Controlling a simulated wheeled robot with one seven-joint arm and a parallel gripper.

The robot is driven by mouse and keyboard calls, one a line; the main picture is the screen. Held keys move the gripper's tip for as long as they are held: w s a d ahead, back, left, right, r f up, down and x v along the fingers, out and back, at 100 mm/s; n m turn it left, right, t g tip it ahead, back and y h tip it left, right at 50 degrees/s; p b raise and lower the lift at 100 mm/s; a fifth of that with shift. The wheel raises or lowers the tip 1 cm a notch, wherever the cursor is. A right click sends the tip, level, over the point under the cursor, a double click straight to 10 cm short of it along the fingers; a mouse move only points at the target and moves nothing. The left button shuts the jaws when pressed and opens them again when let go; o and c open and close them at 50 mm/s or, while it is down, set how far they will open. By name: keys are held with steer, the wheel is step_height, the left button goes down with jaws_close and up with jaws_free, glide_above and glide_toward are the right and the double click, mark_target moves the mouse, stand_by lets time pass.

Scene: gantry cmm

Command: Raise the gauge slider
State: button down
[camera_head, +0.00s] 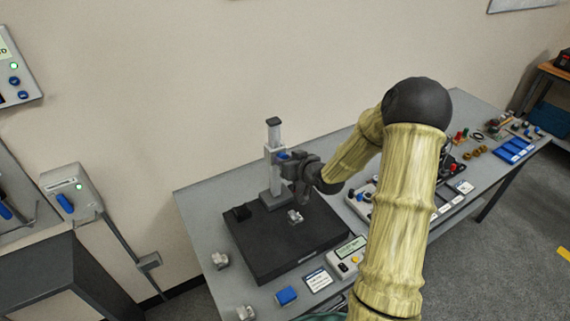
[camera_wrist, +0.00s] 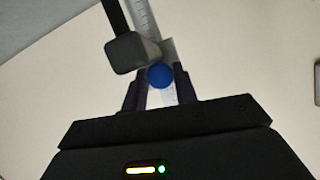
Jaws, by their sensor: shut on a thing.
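The height gauge (camera_head: 274,150) stands upright on a dark plate (camera_head: 262,245) on the grey bench in the head view. Its slider has a blue knob (camera_head: 283,156) partway up the column, below the dark top cap. My gripper (camera_head: 302,180) reaches the slider from the right. In the wrist view my gripper (camera_wrist: 160,85) has its two dark fingers on either side of the blue knob (camera_wrist: 161,76), shut on it. The ruled column (camera_wrist: 146,20) and a grey block (camera_wrist: 133,53) show just beyond the fingers. My arm hides part of the bench.
A small metal part (camera_head: 295,216) lies on the dark plate. Blue trays (camera_head: 514,150) stand at the far right. The wall is close behind the gauge.

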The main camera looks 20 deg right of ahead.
steer(key=c, duration=1.1)
jaws_free()
steer(key=shift+f, duration=0.1)
steer(key=shift+s, duration=0.1)
steer(key=b+v, duration=0.2)
steer(key=v, duration=1.5)
steer(key=shift+s+d, duration=0.1)
steer(key=shift+s, duration=0.05)
